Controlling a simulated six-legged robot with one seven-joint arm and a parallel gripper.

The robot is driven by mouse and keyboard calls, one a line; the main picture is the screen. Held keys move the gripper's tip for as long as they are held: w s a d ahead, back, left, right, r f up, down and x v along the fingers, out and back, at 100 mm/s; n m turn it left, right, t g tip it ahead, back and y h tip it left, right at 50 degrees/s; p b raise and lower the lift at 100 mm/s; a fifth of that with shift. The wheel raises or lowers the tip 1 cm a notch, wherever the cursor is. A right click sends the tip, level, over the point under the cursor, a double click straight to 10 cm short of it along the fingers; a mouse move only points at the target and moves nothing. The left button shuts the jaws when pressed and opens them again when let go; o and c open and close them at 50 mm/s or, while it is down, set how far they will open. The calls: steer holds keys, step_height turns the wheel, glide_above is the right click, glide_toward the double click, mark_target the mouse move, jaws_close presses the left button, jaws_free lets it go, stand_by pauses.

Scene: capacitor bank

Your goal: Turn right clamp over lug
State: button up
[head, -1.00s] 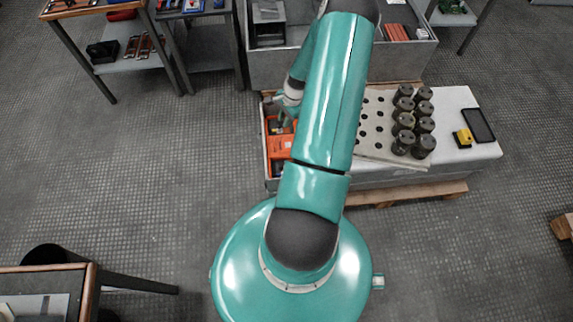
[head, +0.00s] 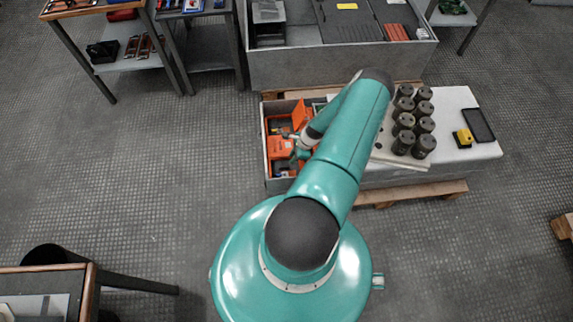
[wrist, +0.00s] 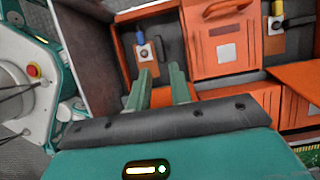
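My gripper (wrist: 164,82) is open and empty, its two green fingers apart, in the wrist view. In the head view it (head: 300,148) is over the orange-filled crate. A white plate with a dark hole, seemingly a lug (wrist: 147,53), lies just beyond the fingertips with a blue sleeve and an orange tab beside it. A second similar fitting (wrist: 276,24) with a yellow-orange top is farther right, beyond an orange box. I cannot tell which parts are the clamps or how they are turned. The fingers touch neither fitting as far as I see.
Orange boxes (wrist: 217,40) stand inside the grey-walled crate (head: 266,160). An orange lid (head: 301,116) stands raised there. Several dark cylinders (head: 404,120) stand on the white bench to the right, with a yellow device (head: 463,138). Open floor lies left.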

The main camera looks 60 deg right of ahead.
mark_target(285, 167)
steer(key=x, duration=0.8)
steer(key=shift+c, duration=0.2)
jaws_close()
